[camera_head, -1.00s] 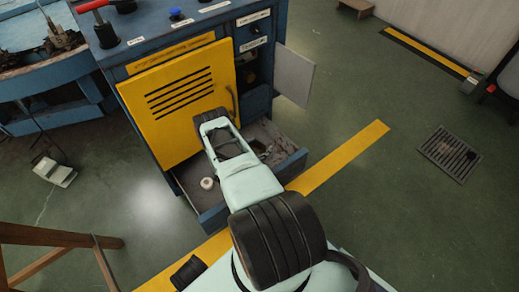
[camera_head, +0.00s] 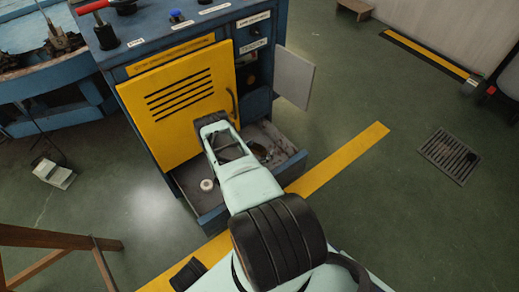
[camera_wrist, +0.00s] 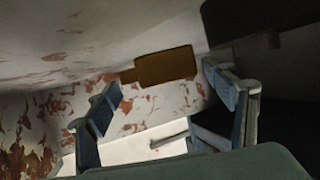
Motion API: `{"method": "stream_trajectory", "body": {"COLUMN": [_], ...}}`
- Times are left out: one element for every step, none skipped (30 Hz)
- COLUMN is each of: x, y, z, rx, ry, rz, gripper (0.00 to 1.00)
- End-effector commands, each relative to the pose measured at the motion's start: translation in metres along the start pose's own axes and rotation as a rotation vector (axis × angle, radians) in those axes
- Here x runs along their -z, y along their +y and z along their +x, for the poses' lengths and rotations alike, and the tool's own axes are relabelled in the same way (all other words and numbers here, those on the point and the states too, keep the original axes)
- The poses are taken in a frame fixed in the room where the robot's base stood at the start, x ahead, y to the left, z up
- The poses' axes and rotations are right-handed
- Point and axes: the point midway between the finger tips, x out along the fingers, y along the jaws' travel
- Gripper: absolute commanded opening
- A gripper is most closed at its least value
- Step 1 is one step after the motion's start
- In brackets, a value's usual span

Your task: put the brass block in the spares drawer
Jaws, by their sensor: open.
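In the wrist view, a brown-gold block (camera_wrist: 166,67), which looks like the brass block, shows beyond my fingertips, with a narrower stub at its left end. My gripper (camera_wrist: 163,92) is open, one finger on each side of the picture, and nothing is clasped between them. I cannot tell how far the block is from the fingertips or what it rests on. In the head view, my arm reaches over a pulled-out drawer (camera_head: 213,217) under the yellow panel. The fingertips and the block are hidden there. I cannot read a label on this drawer.
A small white round thing (camera_head: 207,184) lies in the drawer. The yellow slatted panel (camera_head: 185,95) stands close behind my gripper. A grey door (camera_head: 294,77) hangs open at the right. Pale surfaces with rusty patches (camera_wrist: 60,60) surround my fingers.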

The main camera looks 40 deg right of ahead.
Motion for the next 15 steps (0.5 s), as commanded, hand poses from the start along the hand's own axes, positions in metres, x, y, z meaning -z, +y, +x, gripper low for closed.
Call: {"method": "stream_trajectory", "body": {"x": [0.001, 0.002, 0.003, 0.003, 0.003, 0.003, 0.003, 0.004, 0.003, 0.003, 0.003, 0.003, 0.003, 0.003, 0.002], "y": [-0.001, -0.001, -0.001, -0.001, -0.001, -0.001, -0.001, -0.001, -0.001, -0.001, -0.001, -0.001, -0.001, -0.001, 0.0], "z": [-0.008, -0.013, -0.02, -0.026, -0.033, -0.042, -0.049, -0.056, -0.065, -0.071, -0.077, -0.085, -0.09, -0.096, -0.101], "rx": [0.001, 0.002, 0.002, 0.002, 0.002, 0.003, 0.003, 0.003, 0.003, 0.002, 0.003, 0.003, 0.002, 0.002, 0.002], "ry": [-0.002, -0.002, -0.001, -0.002, -0.003, -0.002, -0.003, -0.003, -0.002, -0.002, -0.002, -0.002, -0.002, -0.001, -0.001], "rz": [-0.002, -0.002, -0.001, -0.002, -0.003, -0.003, -0.003, -0.003, -0.003, -0.003, -0.003, -0.002, -0.002, -0.002, -0.003], "gripper": [0.76, 0.76, 0.76, 0.76, 0.76, 0.76, 0.76, 0.76, 0.76, 0.76, 0.76, 0.76, 0.76, 0.76, 0.76]}}
